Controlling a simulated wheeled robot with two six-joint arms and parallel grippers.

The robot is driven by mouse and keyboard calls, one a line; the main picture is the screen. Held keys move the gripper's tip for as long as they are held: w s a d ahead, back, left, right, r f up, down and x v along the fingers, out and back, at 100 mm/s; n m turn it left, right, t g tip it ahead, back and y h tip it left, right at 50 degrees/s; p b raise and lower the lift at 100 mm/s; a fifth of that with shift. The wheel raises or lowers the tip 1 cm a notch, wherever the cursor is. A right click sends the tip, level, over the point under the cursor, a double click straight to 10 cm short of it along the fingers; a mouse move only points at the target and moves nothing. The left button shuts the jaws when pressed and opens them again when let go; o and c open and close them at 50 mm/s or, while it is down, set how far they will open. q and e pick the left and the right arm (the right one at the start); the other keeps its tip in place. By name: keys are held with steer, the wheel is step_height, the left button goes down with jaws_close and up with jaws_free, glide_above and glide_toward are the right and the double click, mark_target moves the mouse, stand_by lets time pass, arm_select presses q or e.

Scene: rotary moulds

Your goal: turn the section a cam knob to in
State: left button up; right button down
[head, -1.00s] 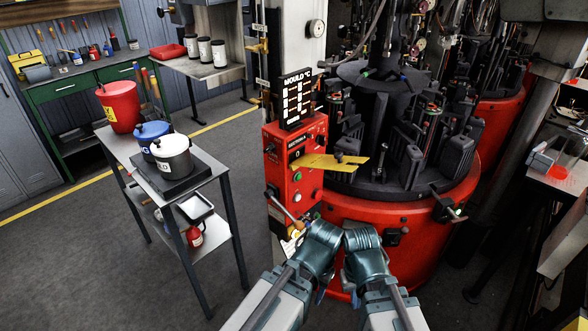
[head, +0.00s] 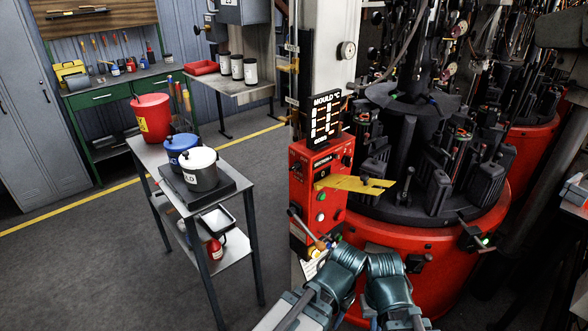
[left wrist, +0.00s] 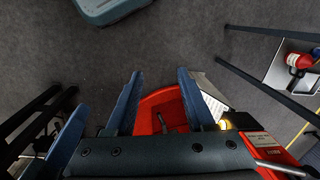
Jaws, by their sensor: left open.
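The red machine drum (head: 440,240) carries a black knob or lever (head: 417,263) low on its front. Labels are too small to tell which is section A's. My left gripper (left wrist: 158,82) is open in the left wrist view. A red surface with a small dark lever (left wrist: 163,122) shows beyond and between its fingers, with no visible grip on it. In the head view my two teal wrists stand close together before the drum; their fingers are mostly hidden. I cannot make out the right gripper's jaws.
A red control box (head: 318,185) with buttons and a yellow plate (head: 355,184) stands left of the drum. A mould temperature display (head: 324,118) sits above it. A grey cart (head: 150,150) with pots and a red bucket (head: 151,117) stands left. Floor between is clear.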

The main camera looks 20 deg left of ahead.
arm_select(q)
steer(key=shift+o, duration=1.6)
steer(key=shift+w+a+h, duration=0.1)
steer(key=shift+w+h, duration=0.2)
steer(key=shift+h, duration=0.1)
steer(key=n+t+h, duration=0.7)
steer(key=t+h, duration=0.3)
steer(key=t, duration=0.6)
glide_toward(292, 169)
steer(key=x, duration=0.8)
steer(key=shift+w, duration=0.15)
jaws_close()
